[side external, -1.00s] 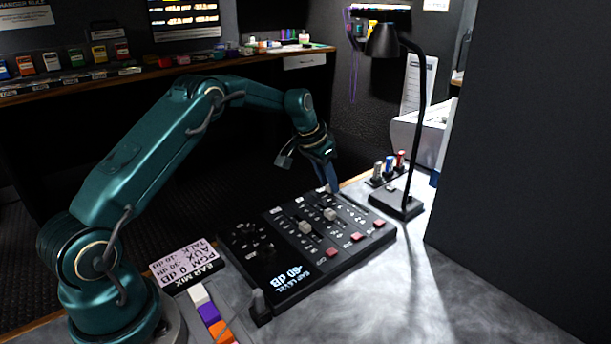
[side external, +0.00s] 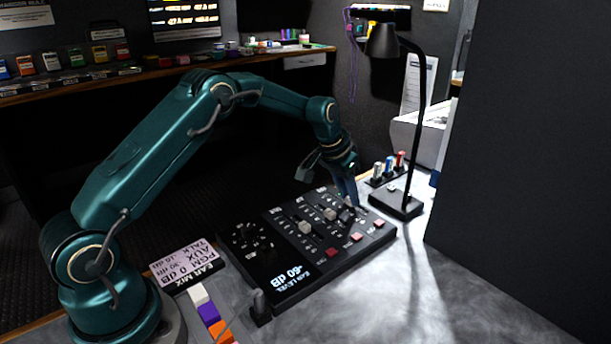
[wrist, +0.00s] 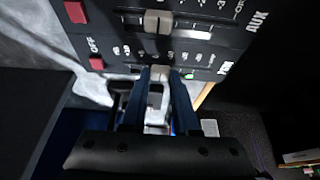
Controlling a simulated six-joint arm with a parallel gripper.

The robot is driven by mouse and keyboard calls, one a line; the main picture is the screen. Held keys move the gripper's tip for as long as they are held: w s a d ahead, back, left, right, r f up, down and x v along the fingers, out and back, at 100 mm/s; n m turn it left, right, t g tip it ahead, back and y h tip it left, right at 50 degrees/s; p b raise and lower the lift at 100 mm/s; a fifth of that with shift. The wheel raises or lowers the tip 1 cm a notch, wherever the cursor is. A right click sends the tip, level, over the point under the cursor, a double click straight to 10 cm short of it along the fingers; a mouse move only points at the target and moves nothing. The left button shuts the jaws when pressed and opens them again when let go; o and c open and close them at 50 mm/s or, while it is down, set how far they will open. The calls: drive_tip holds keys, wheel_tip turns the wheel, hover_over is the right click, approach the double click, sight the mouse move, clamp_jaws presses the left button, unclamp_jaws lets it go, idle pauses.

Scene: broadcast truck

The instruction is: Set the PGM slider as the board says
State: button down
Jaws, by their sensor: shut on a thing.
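My gripper (side external: 347,203) is over the right-hand channel of the black mixer panel (side external: 262,277). In the wrist view my gripper (wrist: 160,76) is shut on the pale PGM slider cap (wrist: 159,72), one finger on each side. The partly hidden PGM label is at that channel's end. The neighbouring AUX slider cap (wrist: 158,22) is free and also shows in the side view (side external: 330,214). The pink board (side external: 186,262) appears to read EAR MIX, PGM 0 dB, AUX -30 dB, TALK -10 dB. The EAR LEVEL display (side external: 286,277) is lit, its value hard to read upside down.
Red buttons (side external: 357,237) line the panel's near edge. A black desk lamp (side external: 398,205) stands right of the panel, with small coloured connectors (side external: 389,167) behind. Coloured blocks (side external: 208,314) lie at the front left. The grey desk at front right is clear.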

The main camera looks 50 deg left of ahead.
sight(342, 213)
drive_tip(key=shift+d, duration=0.4)
drive_tip(key=shift+f, duration=0.1)
drive_tip(key=c, duration=0.6)
unclamp_jaws()
drive_tip(key=shift+c, duration=0.2)
drive_tip(key=shift+v, duration=2.6)
